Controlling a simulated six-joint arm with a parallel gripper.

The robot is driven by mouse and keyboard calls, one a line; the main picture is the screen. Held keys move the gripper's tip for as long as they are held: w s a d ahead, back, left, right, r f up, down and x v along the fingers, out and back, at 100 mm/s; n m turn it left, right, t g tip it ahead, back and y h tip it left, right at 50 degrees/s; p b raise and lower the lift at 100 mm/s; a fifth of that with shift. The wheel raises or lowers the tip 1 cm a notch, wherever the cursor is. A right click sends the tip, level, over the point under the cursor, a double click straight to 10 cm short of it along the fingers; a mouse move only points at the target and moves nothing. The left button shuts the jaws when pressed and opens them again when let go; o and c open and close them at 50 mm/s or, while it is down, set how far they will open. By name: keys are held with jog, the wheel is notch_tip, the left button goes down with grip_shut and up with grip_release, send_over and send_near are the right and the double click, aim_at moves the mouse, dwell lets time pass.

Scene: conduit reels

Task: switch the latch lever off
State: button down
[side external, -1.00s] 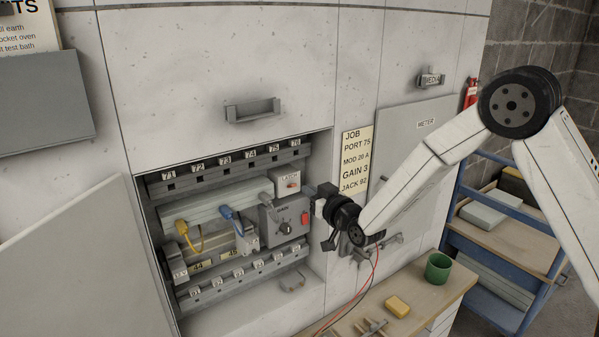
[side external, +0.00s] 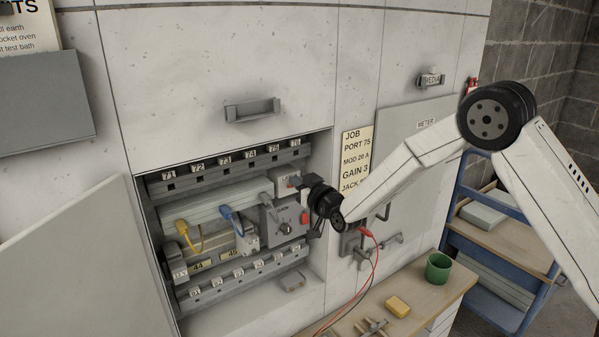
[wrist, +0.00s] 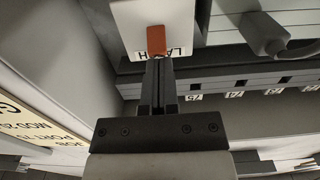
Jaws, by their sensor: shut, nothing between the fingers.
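The latch lever is a small orange-red lever (wrist: 156,41) on a white box marked LATCH (wrist: 185,18), upside down in the wrist view. In the side view the white latch box (side external: 285,185) sits at the upper right inside the panel recess. My gripper (wrist: 157,62) is shut and empty, its fingertips at the lever's end in the wrist view; I cannot tell if they touch it.
A grey module with a knob and red switch (side external: 285,222) sits just below. Blue (side external: 230,219) and yellow (side external: 188,236) plugs are to the left. The recess's right wall is close to my wrist. A bench with a green mug (side external: 438,267) and yellow block (side external: 397,306) stands lower right.

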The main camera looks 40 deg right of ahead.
jog(key=shift+f, duration=0.9)
dwell(1.2)
jog(key=shift+r, duration=0.35)
jog(key=shift+s, duration=0.15)
dwell(0.3)
jog(key=s, duration=0.6)
jog(key=shift+s, duration=0.4)
dwell(0.4)
dwell(0.4)
jog(key=s+d+f+g, duration=0.1)
jog(key=s+f+g, duration=0.1)
jog(key=s+g, duration=0.3)
jog(key=s+d+f+g, duration=0.2)
jog(key=s+g, duration=0.3)
jog(key=s, duration=0.8)
jog(key=s+d+f+g, duration=0.2)
jog(key=s+g, duration=0.3)
jog(key=s, duration=0.4)
jog(key=shift+s+f, duration=0.35)
jog(key=shift+s, duration=0.05)
